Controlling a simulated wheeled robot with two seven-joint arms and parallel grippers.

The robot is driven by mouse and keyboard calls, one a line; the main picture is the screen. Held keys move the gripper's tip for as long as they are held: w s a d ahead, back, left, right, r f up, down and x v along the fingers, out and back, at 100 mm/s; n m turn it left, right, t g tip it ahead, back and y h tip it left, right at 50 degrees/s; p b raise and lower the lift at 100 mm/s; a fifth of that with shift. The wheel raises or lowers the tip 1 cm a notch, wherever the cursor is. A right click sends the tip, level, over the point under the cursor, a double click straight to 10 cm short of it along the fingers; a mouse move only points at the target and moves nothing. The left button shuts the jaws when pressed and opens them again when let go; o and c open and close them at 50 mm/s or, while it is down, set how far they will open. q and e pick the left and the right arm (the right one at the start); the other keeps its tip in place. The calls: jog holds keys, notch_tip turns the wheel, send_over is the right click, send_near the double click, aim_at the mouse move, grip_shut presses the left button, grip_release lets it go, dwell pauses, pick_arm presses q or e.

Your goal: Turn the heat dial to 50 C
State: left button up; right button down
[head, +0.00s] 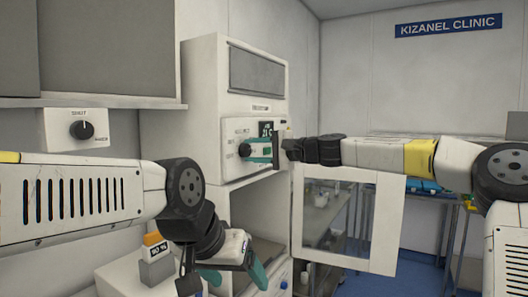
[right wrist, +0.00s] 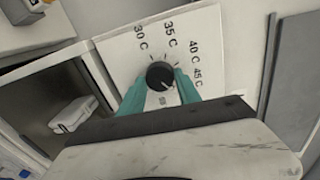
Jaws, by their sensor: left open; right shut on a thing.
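The heat dial (head: 245,149) is a black knob on the white control panel (head: 232,130) of the tall cabinet. In the right wrist view the dial (right wrist: 160,74) shows close up, with printed marks 30 C, 35 C, 40 C and 45 C around it. A small mark below the knob is partly hidden and hard to read. A light pointer line seems to lie toward the lower right of the knob. My right gripper (right wrist: 160,88) is shut on the dial, one teal finger on each side. My left gripper (head: 234,277) is open and empty, low in front of the cabinet.
A second black knob (head: 82,130) sits on a wall box at the left. A glazed cabinet door (head: 391,224) stands open below my right arm. A small box with an orange top (head: 155,250) stands beside my left gripper. A dark display (head: 266,130) is above the dial.

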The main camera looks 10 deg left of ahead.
dwell(0.4)
jog(key=c, duration=0.9)
grip_release()
jog(key=shift+o, duration=0.2)
jog(key=v, duration=0.7)
jog(key=shift+d, duration=0.4)
jog(key=shift+s, duration=0.15)
